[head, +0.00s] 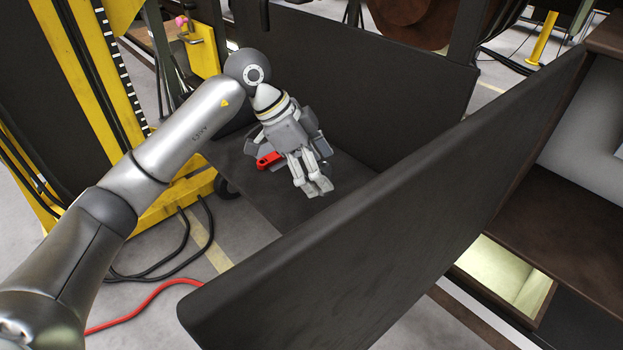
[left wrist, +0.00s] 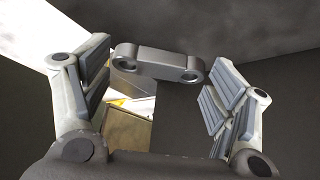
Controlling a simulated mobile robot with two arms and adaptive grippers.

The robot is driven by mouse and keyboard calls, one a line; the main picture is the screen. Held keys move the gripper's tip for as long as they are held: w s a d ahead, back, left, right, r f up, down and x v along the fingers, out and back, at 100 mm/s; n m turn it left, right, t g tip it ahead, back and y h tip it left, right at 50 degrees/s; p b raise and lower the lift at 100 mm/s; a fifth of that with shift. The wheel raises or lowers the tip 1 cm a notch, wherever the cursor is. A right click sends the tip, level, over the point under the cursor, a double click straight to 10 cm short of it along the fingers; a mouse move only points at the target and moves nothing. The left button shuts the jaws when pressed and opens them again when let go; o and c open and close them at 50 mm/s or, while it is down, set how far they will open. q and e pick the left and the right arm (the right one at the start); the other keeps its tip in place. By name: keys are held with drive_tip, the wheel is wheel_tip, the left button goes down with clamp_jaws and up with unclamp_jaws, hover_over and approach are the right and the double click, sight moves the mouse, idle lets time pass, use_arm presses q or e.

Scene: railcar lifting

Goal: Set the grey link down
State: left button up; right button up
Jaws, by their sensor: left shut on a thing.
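The grey link (left wrist: 158,63), a bar with a round eye at each end, lies crosswise between the fingers of my left gripper (left wrist: 162,75) in the left wrist view. The gripper is shut on it, with the finger pads beside its two ends. In the head view my left gripper (head: 314,187) points down over a dark flat surface (head: 350,180) between dark upright panels. I cannot make out the grey link there. Whether the link touches the surface below cannot be told. My right gripper is not in view.
A red part (head: 268,160) shows beside my left gripper. A tall dark panel (head: 400,190) stands in front and another dark panel (head: 350,80) stands behind. A yellow frame (head: 110,60) is at the left. A red hose (head: 145,303) lies on the floor.

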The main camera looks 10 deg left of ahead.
use_arm(q)
drive_tip(key=w+a+f, duration=0.1)
drive_tip(key=f, duration=0.1)
drive_tip(key=w+a+f+p, duration=0.1)
drive_tip(key=f, duration=0.1)
drive_tip(key=w+a+f, duration=0.1)
drive_tip(key=w+f, duration=0.1)
drive_tip(key=shift+w, duration=0.1)
drive_tip(key=shift+f+p, duration=0.3)
drive_tip(key=shift+p, duration=0.25)
wheel_tip(320, 180, down, 2)
drive_tip(key=shift+f+p, duration=0.1)
drive_tip(key=shift+p, duration=0.4)
drive_tip(key=shift+f, duration=0.1)
drive_tip(key=o, duration=1.1)
drive_tip(key=shift+o, duration=0.3)
drive_tip(key=b+v, duration=0.2)
drive_tip(key=v, duration=1)
drive_tip(key=shift+b, duration=0.4)
